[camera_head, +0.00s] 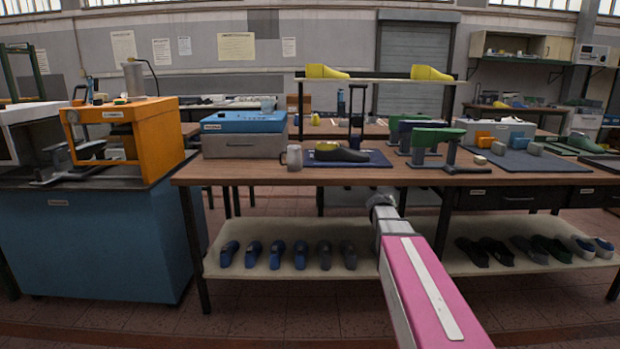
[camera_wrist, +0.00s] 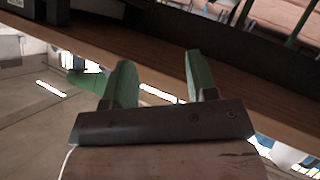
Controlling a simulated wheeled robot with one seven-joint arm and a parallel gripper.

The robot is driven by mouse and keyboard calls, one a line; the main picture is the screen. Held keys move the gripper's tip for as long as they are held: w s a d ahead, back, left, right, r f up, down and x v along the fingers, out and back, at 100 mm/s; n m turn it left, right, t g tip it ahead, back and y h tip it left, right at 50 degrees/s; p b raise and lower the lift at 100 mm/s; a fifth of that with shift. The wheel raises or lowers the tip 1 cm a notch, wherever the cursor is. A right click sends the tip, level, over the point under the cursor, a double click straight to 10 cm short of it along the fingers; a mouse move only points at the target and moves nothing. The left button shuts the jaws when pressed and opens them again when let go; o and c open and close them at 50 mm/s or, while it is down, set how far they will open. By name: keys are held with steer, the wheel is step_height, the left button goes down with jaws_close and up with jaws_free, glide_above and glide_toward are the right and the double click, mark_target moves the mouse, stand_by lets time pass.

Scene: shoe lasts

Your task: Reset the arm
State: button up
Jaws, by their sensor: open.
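My arm reaches forward from the bottom right in the head view, with its pink and white link in front of the workbench (camera_head: 240,173). Its far end is near the bench's front edge, and the fingers cannot be made out there. In the wrist view my gripper (camera_wrist: 158,78) shows two green fingers standing well apart, with nothing between them. The brown bench edge (camera_wrist: 265,112) passes behind the fingers in that view.
On the bench are a blue-topped grey box (camera_head: 242,145), a mug (camera_head: 294,157), a dark shoe last on a mat (camera_head: 342,155) and a green last on a stand (camera_head: 437,137). The lower shelf (camera_head: 290,262) holds several lasts. An orange machine (camera_head: 155,130) stands left.

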steer(key=s+a+f+g+y, duration=0.2)
steer(key=s+a+f+g, duration=0.2)
steer(key=s, duration=0.6)
steer(key=s+a+f+g+y, duration=0.1)
steer(key=s+a+f+g, duration=0.2)
steer(key=s+f, duration=0.6)
steer(key=s+a+f+g+y, duration=0.2)
steer(key=s+a+f+g, duration=0.2)
steer(key=s, duration=0.9)
step_height(320, 180, down, 3)
steer(key=shift+s+a+f+m+g+y, duration=0.2)
steer(key=shift+a+m+g+y, duration=0.1)
steer(key=shift+a+m, duration=0.1)
